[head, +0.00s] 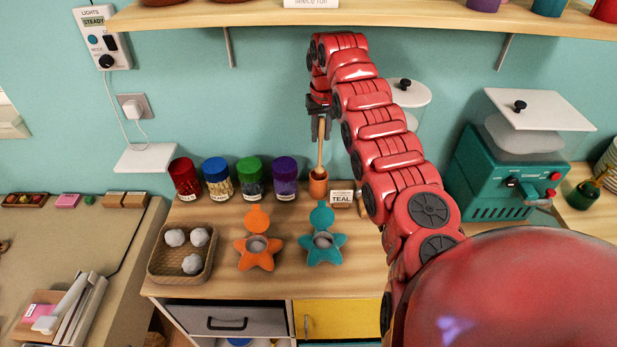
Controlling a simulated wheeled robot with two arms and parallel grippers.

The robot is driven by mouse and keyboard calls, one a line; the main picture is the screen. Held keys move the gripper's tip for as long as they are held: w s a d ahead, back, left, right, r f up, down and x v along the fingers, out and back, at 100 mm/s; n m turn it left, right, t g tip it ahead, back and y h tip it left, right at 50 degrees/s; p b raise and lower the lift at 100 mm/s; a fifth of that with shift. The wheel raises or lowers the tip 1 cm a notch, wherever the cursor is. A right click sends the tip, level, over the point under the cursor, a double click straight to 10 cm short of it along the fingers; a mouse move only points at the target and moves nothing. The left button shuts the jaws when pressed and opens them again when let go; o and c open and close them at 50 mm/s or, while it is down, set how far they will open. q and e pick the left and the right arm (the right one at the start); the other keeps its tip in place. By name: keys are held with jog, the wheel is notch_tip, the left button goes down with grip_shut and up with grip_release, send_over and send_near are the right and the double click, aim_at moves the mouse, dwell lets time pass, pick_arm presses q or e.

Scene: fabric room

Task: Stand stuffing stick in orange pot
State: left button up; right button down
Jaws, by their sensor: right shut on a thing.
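The stuffing stick (320,150) is a thin wooden rod, upright or nearly so. My right gripper (320,120) is shut on its upper part, high above the worktop. The small orange pot (318,186) stands near the back of the wooden worktop. The stick's lower end meets the pot's mouth and appears to be inside it; the tip itself is hidden. My left gripper is not in view.
Lidded jars (218,178) stand left of the pot, and a TEAL label (341,197) stands close on its right. Orange (258,252) and teal (321,248) star shapes lie in front, beside a basket (180,276) of white stuffing balls. A teal machine (505,180) stands at right; a shelf (380,16) hangs above.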

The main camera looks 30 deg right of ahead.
aim_at(319, 163)
jog(key=shift+w+r, duration=0.15)
jog(key=shift+f, duration=0.2)
notch_tip(319, 163, down, 9)
jog(key=p, duration=0.3)
jog(key=shift+f, duration=0.25)
jog(key=shift+f, duration=0.2)
jog(key=c, duration=0.7)
grip_release()
jog(key=shift+o, duration=0.2)
jog(key=shift+r, duration=0.1)
